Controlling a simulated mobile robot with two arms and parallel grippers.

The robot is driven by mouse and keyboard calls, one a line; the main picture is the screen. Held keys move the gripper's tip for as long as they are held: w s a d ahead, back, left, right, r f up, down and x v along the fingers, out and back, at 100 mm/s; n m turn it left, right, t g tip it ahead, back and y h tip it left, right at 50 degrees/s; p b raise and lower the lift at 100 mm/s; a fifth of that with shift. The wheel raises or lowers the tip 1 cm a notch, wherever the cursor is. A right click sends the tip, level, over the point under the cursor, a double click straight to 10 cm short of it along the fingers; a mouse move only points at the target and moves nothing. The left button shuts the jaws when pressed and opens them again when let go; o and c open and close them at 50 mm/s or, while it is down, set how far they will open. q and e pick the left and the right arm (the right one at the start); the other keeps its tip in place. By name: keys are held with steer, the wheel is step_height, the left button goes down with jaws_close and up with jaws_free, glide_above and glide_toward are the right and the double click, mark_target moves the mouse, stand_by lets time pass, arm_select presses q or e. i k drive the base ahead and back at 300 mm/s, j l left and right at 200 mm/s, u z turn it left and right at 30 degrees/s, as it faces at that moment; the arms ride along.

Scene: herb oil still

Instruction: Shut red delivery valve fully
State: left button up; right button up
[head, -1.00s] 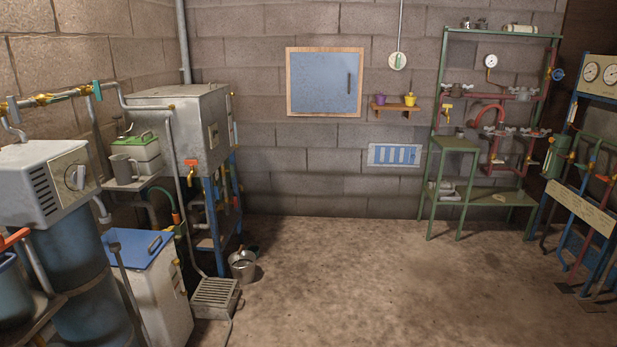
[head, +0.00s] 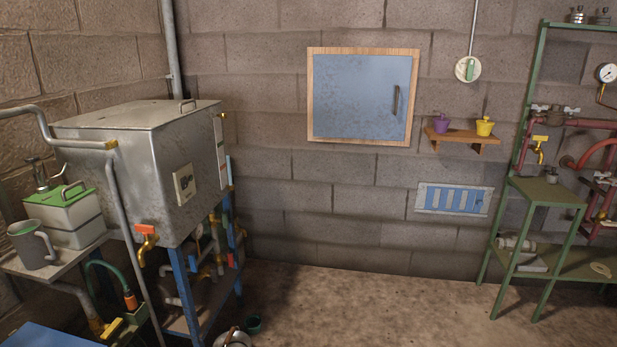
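A brass tap with an orange-red lever (head: 146,231) sits low on the front of the grey metal tank (head: 140,150) at the left. Its lever lies across the top of the tap. Red pipes (head: 590,125) with grey-handled valves (head: 555,108) run along the green rack at the right edge, partly cut off. A brass tap with a yellow handle (head: 540,147) hangs there too. I cannot tell which of these is the red delivery valve. Neither of my grippers is in view.
A green rack (head: 528,120) with a lower stand (head: 545,193) is at the right. A side shelf (head: 75,262) holds a mug (head: 32,245) and a green-lidded container (head: 68,215). A bucket (head: 232,339) is on the floor by the tank. The middle floor (head: 370,305) is clear.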

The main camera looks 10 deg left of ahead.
mark_target(229, 260)
steer(key=i+j+u, duration=0.2)
steer(key=i+u, duration=0.2)
steer(key=i, duration=0.7)
steer(key=i+l+u, duration=0.2)
steer(key=i+u, duration=0.25)
steer(key=i, duration=0.65)
